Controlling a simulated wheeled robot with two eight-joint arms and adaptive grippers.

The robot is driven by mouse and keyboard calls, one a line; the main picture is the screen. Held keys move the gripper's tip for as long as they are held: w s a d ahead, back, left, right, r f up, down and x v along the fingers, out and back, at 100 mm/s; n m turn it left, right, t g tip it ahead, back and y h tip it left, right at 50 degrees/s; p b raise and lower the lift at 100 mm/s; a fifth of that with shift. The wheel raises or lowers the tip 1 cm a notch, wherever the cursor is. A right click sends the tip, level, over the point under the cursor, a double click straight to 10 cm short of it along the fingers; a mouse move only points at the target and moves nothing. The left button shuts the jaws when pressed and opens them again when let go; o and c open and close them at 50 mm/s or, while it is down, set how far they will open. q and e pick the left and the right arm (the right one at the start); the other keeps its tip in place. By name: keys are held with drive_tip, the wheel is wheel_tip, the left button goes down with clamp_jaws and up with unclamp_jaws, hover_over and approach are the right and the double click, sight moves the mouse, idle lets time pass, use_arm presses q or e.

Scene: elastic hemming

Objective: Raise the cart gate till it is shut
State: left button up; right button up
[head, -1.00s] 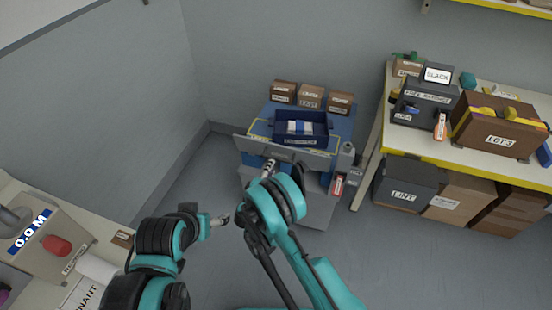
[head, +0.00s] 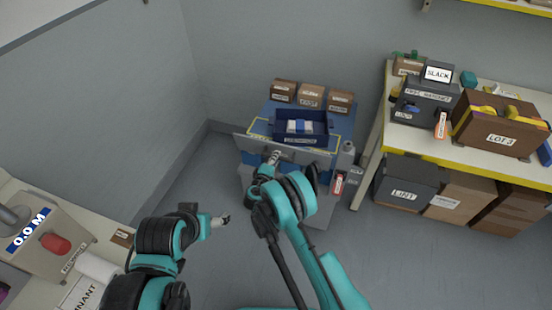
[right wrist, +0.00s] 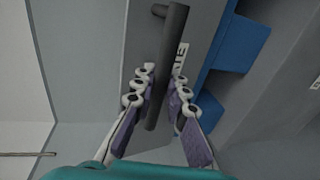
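The cart gate (head: 310,158) is a grey panel across the front of the blue cart (head: 340,125). It also shows as a grey surface in the right wrist view (right wrist: 215,20). Its dark bar handle (right wrist: 170,60) runs between the fingers of my right gripper (right wrist: 163,75). Those fingers are open, one on each side of the bar; firm contact is not clear. In the head view, my right gripper (head: 275,156) is at the gate's face, and my arm hides part of the gate. My left gripper (head: 224,220) is away from the cart, over the floor; its finger gap is too small to judge.
A blue bin (head: 281,128) and several brown boxes (head: 312,96) sit on the cart. A grey bottle (head: 346,155) is at its right side. A loaded workbench (head: 470,150) stands at right, another table (head: 110,260) at left. Floor between is clear.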

clamp_jaws()
drive_tip(key=shift+w+d+r+g+p, duration=0.2)
drive_tip(key=shift+w+r+g+p, duration=0.15)
drive_tip(key=shift+r+g+p, duration=0.1)
drive_tip(key=shift+w+d+r+g+y+p, duration=0.1)
drive_tip(key=shift+w+r+g+y+p, duration=0.1)
drive_tip(key=shift+w+g+p, duration=0.15)
drive_tip(key=shift+w+d+r+g+y+p, duration=0.1)
drive_tip(key=shift+w+g+y+p, duration=0.15)
drive_tip(key=shift+w+g, duration=0.1)
drive_tip(key=shift+f, duration=0.15)
drive_tip(key=o, duration=0.8)
unclamp_jaws()
drive_tip(key=shift+s+a, duration=0.1)
drive_tip(key=v, duration=1.2)
